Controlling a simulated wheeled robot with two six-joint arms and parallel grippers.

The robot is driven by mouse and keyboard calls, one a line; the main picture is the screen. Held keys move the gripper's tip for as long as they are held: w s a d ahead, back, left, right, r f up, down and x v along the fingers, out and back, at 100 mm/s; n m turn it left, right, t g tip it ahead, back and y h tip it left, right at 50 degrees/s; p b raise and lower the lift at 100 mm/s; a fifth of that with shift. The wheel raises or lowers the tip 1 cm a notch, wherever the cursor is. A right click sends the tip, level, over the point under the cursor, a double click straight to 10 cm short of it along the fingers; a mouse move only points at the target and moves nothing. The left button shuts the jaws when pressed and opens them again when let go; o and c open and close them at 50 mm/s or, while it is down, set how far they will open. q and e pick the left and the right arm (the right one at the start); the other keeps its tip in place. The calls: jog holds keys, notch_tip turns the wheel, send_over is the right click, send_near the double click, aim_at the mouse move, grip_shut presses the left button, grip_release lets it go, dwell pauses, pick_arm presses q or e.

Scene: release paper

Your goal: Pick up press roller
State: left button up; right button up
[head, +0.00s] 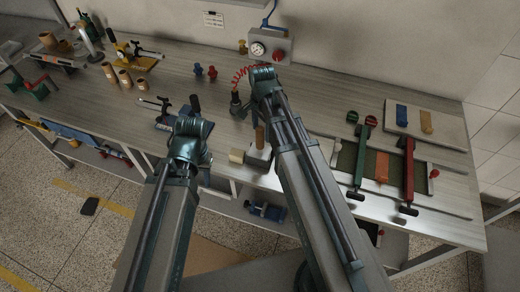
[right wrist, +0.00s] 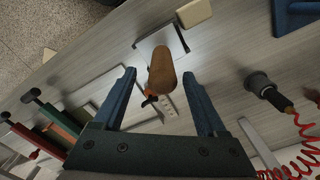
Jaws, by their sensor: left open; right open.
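A tool with an upright brown wooden handle (head: 259,138), which I take to be the press roller, stands on a pale metal base near the bench's front edge. In the right wrist view the same wooden handle (right wrist: 163,68) shows between and beyond the fingertips of my right gripper (right wrist: 159,75). Those fingers are open and apart from it, with nothing held. In the head view the right forearm hides part of the area around the tool. My left gripper (head: 190,140) is over the bench's front edge, left of the tool; its fingers are hard to make out.
A cream block (head: 236,156) sits just left of the tool. A black nozzle tool (head: 235,104) with a red coiled hose stands behind. Green (head: 360,160) and red (head: 408,165) handled tools lie to the right. A gauge box (head: 269,46) is at the wall.

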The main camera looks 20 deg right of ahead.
aim_at(260, 140)
jog(key=shift+f, duration=0.25)
jog(key=f+b, duration=0.5)
jog(key=shift+a, duration=0.3)
grip_shut()
